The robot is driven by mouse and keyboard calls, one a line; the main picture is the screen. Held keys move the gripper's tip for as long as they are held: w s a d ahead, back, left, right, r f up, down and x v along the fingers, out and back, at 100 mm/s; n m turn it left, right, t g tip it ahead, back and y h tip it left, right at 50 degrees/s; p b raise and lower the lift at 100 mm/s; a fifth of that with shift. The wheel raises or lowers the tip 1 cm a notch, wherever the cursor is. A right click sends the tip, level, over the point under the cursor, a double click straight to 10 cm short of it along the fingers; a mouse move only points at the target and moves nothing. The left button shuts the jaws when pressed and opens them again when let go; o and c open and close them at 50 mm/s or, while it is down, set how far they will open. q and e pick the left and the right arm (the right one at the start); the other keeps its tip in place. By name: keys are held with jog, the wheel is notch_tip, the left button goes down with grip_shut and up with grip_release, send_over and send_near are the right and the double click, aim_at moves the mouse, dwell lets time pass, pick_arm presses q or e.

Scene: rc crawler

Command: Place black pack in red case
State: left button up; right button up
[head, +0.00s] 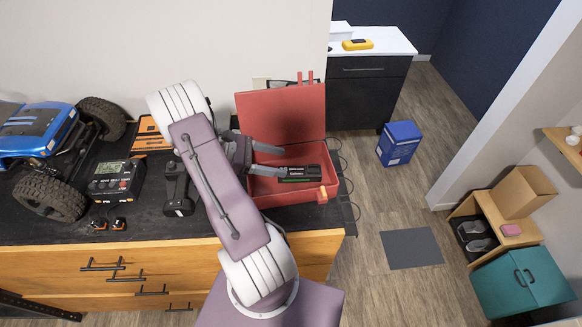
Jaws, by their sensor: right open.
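The red case (263,200) stands open at the right end of the black worktop, its lid (285,114) tilted back. The black pack (300,174), with a label and a green stripe, lies inside the case near its right side. My right gripper (272,160) reaches into the case from the left. Its two fingers are spread apart, with the tips at the left end of the pack. Whether a finger touches the pack, I cannot tell. My left gripper is not in view.
A blue crawler (40,135), a charger (115,180), a black tool (177,190) and an orange-and-black item (150,135) occupy the worktop left of my arm. Cables hang at the worktop's right edge. A blue box (399,144) stands on the floor.

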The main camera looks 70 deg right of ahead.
jog(key=b+v, duration=0.1)
jog(key=v, duration=0.5)
jog(key=shift+w+a, duration=0.15)
jog(key=shift+w, duration=0.2)
jog(key=shift+r, duration=0.1)
